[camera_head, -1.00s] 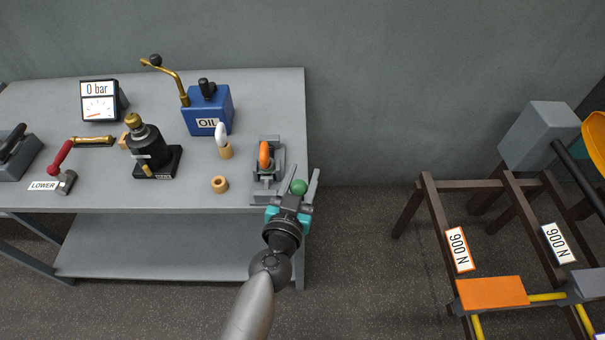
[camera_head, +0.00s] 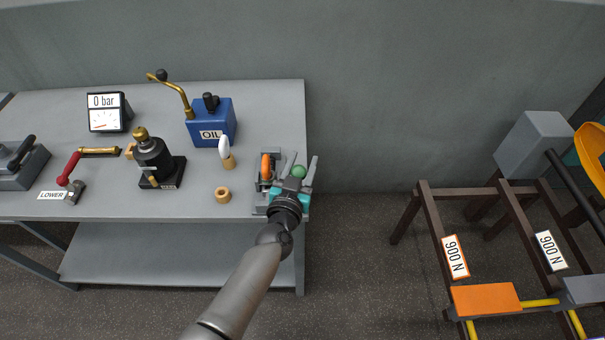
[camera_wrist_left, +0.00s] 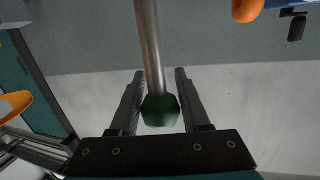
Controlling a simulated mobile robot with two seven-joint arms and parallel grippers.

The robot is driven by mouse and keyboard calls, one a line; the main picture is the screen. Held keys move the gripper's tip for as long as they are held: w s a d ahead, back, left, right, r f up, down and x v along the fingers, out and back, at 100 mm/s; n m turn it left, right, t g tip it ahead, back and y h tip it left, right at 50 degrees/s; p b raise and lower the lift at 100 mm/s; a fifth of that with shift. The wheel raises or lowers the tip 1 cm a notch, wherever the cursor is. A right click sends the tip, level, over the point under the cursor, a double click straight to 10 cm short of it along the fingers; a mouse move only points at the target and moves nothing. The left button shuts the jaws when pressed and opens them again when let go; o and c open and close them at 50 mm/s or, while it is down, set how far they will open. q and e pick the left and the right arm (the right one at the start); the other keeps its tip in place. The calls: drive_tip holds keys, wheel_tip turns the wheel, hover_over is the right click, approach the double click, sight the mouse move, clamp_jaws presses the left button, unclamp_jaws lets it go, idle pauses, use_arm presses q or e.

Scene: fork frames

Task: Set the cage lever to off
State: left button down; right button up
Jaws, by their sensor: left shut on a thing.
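The lever is a metal rod with a green knob (camera_head: 299,171) on its end, at the right edge of the workbench. In the left wrist view the green knob (camera_wrist_left: 160,110) sits between the two dark fingers, with the rod (camera_wrist_left: 150,45) running up and away from it. My left gripper (camera_head: 302,168) is shut on this knob. The grey fixture with an orange ring-like part (camera_head: 266,167) stands just left of the gripper. The lever's base and any on or off marking are hidden or too small to read. My right gripper is out of view.
Right of the bench is open floor, then a brown frame (camera_head: 430,215).

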use_arm(q)
drive_tip(key=w+f+b, duration=0.1)
drive_tip(key=w+f, duration=0.2)
drive_tip(key=w, duration=0.2)
drive_tip(key=shift+w+a+b, duration=0.15)
drive_tip(key=shift+w+b, duration=0.1)
drive_tip(key=shift+b, duration=0.05)
drive_tip(key=shift+w+a, duration=0.1)
idle(0.9)
drive_tip(key=c, duration=0.8)
unclamp_jaws()
drive_tip(key=o, duration=0.4)
drive_tip(key=shift+r, duration=0.1)
